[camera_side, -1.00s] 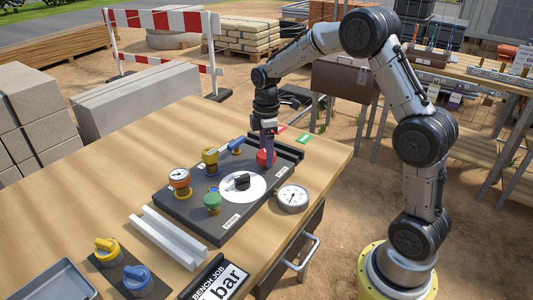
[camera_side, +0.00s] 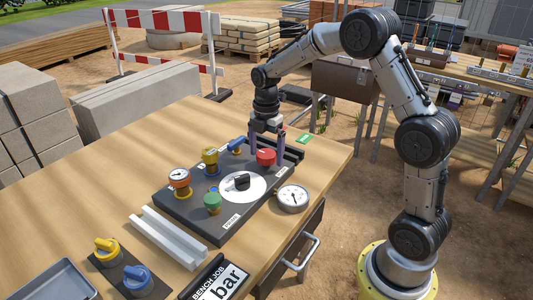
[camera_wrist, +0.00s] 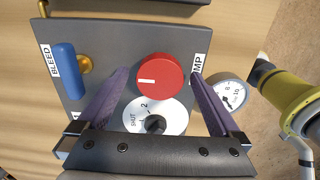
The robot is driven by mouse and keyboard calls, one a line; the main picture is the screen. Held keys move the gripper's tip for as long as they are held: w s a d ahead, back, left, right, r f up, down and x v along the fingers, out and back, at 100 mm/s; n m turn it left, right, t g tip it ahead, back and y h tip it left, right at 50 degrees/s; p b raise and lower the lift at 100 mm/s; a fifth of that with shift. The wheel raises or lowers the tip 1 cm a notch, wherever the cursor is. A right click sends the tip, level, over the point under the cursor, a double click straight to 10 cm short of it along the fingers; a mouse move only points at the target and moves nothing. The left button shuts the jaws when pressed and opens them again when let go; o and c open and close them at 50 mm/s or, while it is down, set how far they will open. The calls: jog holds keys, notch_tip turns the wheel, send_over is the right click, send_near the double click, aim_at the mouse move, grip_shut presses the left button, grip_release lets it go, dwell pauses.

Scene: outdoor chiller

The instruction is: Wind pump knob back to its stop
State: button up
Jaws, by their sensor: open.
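The red pump knob (camera_side: 266,157) stands on the dark panel (camera_side: 180,204) near its far right corner. In the wrist view the red knob (camera_wrist: 160,73) has a white mark pointing left, and a partly hidden label ending in "MP" sits to its right. My gripper (camera_side: 267,148) is over the knob, pointing down. In the wrist view my gripper (camera_wrist: 158,76) is open, with one purple finger on each side of the knob and a visible gap to both. I cannot tell how far down the knob the fingertips reach.
A white dial with a black selector (camera_side: 242,182), a blue bleed lever (camera_side: 235,145), and yellow (camera_side: 209,156), green (camera_side: 212,202) and orange-collared gauge (camera_side: 179,179) fittings crowd the panel. A round gauge (camera_side: 293,198) lies at its right. White rails (camera_side: 168,238) lie in front.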

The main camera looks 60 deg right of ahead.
aim_at(266, 153)
jog(key=shift+r, duration=3.45)
jog(key=s+a+r+t, duration=0.1)
jog(key=s+a+r, duration=0.1)
jog(key=r, duration=0.8)
jog(key=s+a+r, duration=0.2)
jog(key=r, duration=0.7)
jog(key=s+a+r+m+t, duration=0.15)
jog(key=s+a, duration=0.25)
jog(key=s, duration=0.5)
jog(key=s+a+f+m+t, duration=0.3)
jog(key=s+f+m, duration=0.9)
jog(key=f+m, duration=0.2)
jog(key=shift+s+f+m, duration=0.3)
jog(key=shift+f+m, duration=0.1)
jog(key=shift+m, duration=0.75)
